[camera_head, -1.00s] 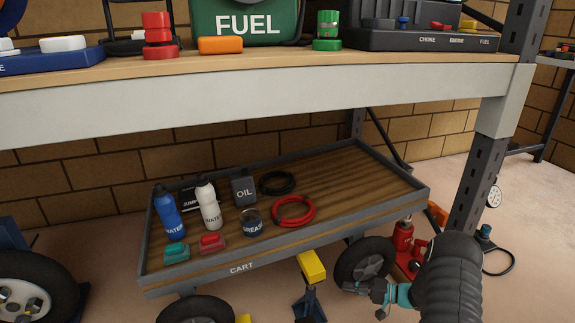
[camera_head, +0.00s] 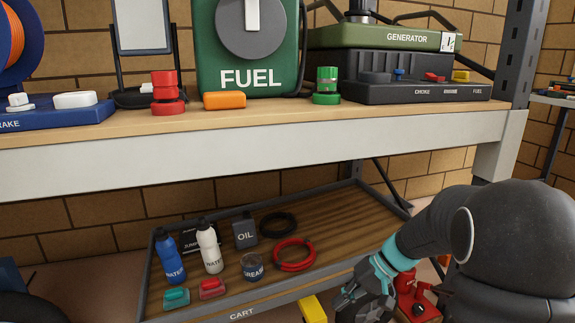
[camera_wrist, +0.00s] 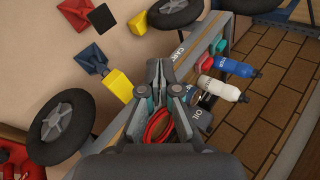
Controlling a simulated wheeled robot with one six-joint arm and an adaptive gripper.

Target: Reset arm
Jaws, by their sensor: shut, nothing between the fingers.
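My gripper (camera_head: 366,296) is at the lower right of the head view, in front of the cart's right end, at the end of my dark arm. In the wrist view my gripper (camera_wrist: 160,70) points along the cart's edge. Its fingers are shut with nothing between them. The cart (camera_head: 333,271) stands below the workbench. On it are a blue water bottle (camera_head: 170,262), a white water bottle (camera_head: 209,248), an oil container (camera_head: 245,233), a grease tin (camera_head: 253,268), a red coil (camera_head: 294,254) and a black coil (camera_head: 279,223).
The workbench edge (camera_head: 230,155) runs above the cart. A red jack (camera_head: 415,296) stands beside my gripper. A yellow block (camera_head: 313,309) is in front of the cart.

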